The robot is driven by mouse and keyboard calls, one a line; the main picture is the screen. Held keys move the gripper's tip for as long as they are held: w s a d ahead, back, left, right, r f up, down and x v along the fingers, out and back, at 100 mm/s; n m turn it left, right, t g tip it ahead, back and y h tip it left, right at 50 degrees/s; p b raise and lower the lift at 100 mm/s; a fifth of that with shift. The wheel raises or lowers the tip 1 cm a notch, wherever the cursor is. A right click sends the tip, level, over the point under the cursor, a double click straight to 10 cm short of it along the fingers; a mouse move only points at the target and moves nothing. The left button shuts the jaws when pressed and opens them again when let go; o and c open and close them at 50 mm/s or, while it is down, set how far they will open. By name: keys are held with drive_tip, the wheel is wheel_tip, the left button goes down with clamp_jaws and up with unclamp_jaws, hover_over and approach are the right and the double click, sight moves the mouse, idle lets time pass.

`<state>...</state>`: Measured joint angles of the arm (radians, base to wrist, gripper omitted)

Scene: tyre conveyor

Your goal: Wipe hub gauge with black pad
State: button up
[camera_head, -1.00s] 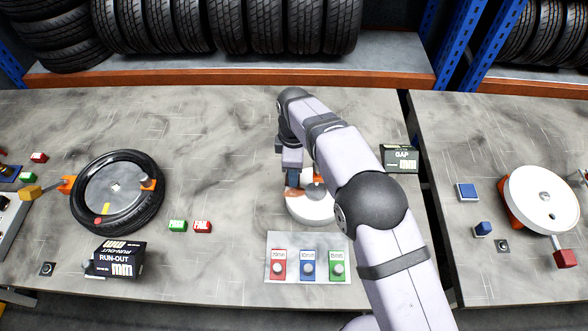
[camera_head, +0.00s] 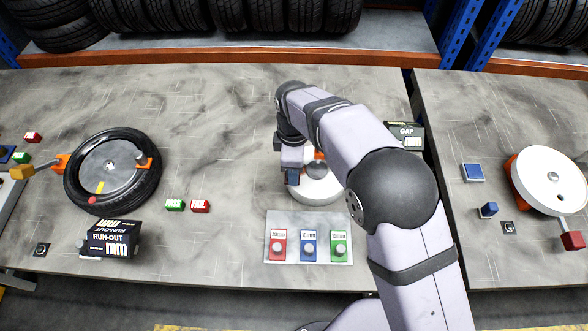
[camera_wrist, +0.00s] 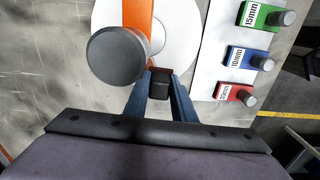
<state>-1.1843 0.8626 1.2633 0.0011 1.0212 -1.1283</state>
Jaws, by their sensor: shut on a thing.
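The hub gauge is a white disc (camera_head: 322,192) with an orange bar across it, lying on the grey bench; it also shows in the wrist view (camera_wrist: 181,40). I cannot tell whether the pad touches the disc. In the head view my gripper (camera_head: 292,178) is at the disc's left side, and my arm hides part of the gauge.
A light plate (camera_head: 309,224) with red, blue and green labelled blocks lies in front of the gauge. A black GAP box (camera_head: 406,135) is behind right. A tyre (camera_head: 112,171), FAIL block (camera_head: 200,206) and RUN-OUT box (camera_head: 113,240) are left. Bench between tyre and gauge is mostly clear.

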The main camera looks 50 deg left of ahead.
drive_tip(key=shift+w+a+p, duration=0.45)
drive_tip(key=shift+w+a, duration=0.7)
drive_tip(key=shift+w, duration=0.05)
drive_tip(key=shift+w+a+p, duration=0.35)
drive_tip(key=shift+w+a, duration=0.35)
drive_tip(key=shift+a, duration=0.05)
drive_tip(key=shift+w+d+f+b, duration=0.2)
drive_tip(key=shift+w+d+b, duration=0.1)
drive_tip(key=shift+w+b, duration=0.15)
drive_tip(key=shift+s+d+r+b, duration=0.1)
drive_tip(key=shift+s+d+b, duration=0.95)
drive_tip(key=shift+s+d, duration=1.3)
drive_tip(key=shift+w+r+p, duration=0.1)
drive_tip(key=shift+r+p, duration=0.1)
drive_tip(key=shift+p, duration=0.3)
drive_tip(key=shift+w+a+p, duration=1.55)
drive_tip(key=shift+w+a, duration=0.65)
drive_tip(key=shift+a, duration=0.05)
drive_tip(key=shift+w+a+r+p, duration=0.15)
drive_tip(key=shift+r+p, duration=0.4)
drive_tip(key=shift+r, duration=0.6)
drive_tip(key=shift+r+p, duration=0.55)
drive_tip(key=shift+r, duration=0.15)
wheel_tip(320, 180, up, 4)
drive_tip(key=p, duration=0.3)
drive_tip(key=shift+r, duration=0.1)
